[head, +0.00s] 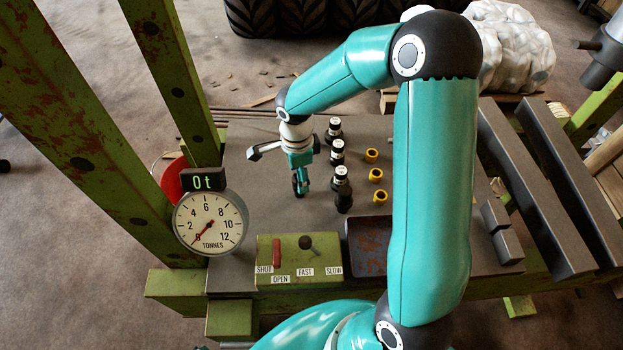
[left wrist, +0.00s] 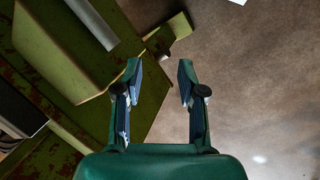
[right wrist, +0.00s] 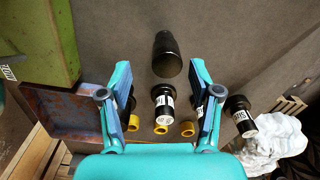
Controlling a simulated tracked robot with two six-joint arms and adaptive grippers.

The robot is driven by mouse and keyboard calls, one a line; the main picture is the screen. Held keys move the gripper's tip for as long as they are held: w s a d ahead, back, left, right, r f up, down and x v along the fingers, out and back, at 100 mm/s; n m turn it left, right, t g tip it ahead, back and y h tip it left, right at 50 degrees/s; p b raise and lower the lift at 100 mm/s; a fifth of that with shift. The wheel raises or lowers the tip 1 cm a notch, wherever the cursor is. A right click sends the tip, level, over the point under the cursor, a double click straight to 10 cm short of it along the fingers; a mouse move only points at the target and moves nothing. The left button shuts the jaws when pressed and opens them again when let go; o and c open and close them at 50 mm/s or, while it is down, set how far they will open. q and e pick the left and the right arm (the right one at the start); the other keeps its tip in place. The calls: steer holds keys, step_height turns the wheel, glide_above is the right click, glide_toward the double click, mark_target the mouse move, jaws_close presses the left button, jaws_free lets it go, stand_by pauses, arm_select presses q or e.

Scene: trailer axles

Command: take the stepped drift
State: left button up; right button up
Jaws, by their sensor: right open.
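Several black drifts stand in a row on the grey bench; three with white labels are the far one (head: 334,128), the middle one (head: 338,150) and a nearer one (head: 341,178). A plain black one (head: 344,200) stands nearest. Which is stepped I cannot tell. My right gripper (head: 300,183) is left of the row, pointing down. In the right wrist view it is open and empty, with a labelled drift (right wrist: 162,100) beyond its fingers and a dark tapered cylinder (right wrist: 167,53) above that drift. My left gripper (left wrist: 158,70) is open and empty over the green frame's edge and floor.
Yellow rings (head: 376,175) lie right of the drifts. A rusty tray (head: 368,246) and a green control box (head: 299,262) are at the near edge. A dial gauge (head: 210,222) reads zero. Green uprights (head: 175,70) stand left. Grey bars lie at right.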

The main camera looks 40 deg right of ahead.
step_height(320, 180, down, 6)
steer(key=shift+r+b, duration=0.15)
steer(key=shift+b, duration=0.7)
steer(key=shift+r, duration=0.1)
jaws_close()
